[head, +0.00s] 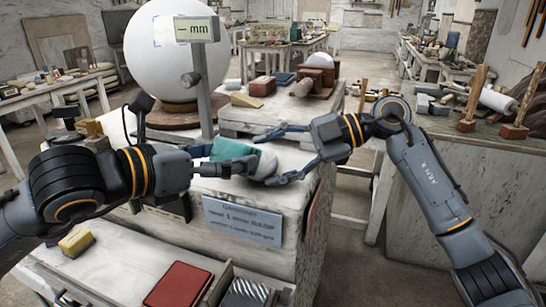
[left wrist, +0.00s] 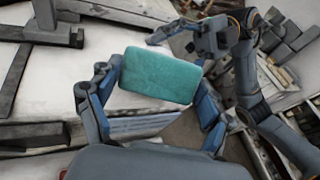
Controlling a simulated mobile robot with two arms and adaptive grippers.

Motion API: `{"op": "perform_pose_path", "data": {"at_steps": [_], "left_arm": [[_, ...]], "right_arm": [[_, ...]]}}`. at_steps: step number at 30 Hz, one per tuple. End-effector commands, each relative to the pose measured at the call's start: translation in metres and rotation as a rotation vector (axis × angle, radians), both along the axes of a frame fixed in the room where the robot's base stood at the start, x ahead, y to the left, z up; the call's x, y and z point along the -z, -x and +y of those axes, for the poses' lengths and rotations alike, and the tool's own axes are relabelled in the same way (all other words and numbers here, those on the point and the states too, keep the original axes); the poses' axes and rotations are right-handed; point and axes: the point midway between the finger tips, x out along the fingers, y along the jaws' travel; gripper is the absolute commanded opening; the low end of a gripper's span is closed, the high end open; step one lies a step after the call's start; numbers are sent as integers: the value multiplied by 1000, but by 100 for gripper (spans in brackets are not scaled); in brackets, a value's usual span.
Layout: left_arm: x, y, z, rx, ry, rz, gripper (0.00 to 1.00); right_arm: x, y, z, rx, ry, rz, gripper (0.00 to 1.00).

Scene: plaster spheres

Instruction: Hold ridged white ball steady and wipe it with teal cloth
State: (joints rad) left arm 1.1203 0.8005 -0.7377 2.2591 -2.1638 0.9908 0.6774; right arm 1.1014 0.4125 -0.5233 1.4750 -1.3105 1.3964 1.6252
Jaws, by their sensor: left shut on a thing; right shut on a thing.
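The teal cloth (head: 231,150) looks like a thick, rounded pad. My left gripper (head: 222,161) is shut on it above the bench. In the left wrist view the cloth (left wrist: 161,75) sits between my left fingers and hides what lies behind it. The white ball (head: 264,163) is between the fingers of my right gripper (head: 273,155), close against the right side of the cloth. Its ridges are too small to make out, and the cloth and fingers cover part of it. I cannot tell whether cloth and ball touch.
A large white sphere (head: 165,48) stands on a round wooden base behind my left arm, with a grey post and "mm" sign (head: 197,30) before it. A sign plate (head: 243,221) is on the bench front. A red block (head: 180,286) and yellow block (head: 76,240) lie below.

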Motion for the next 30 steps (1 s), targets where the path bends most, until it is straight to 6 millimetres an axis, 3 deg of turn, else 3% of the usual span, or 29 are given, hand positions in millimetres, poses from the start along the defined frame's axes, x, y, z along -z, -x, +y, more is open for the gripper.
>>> {"op": "perform_pose_path", "data": {"at_steps": [11, 28, 29, 30], "left_arm": [[-2, -2, 6, 1, 2, -1, 31], [-15, 12, 22, 1, 2, -1, 31], [-15, 12, 22, 1, 2, -1, 31], [-15, 12, 22, 1, 2, -1, 31]], "right_arm": [[2, 0, 0, -2, 4, 3, 26], [2, 0, 0, -2, 4, 3, 26], [2, 0, 0, -2, 4, 3, 67], [2, 0, 0, -2, 4, 3, 75]]}}
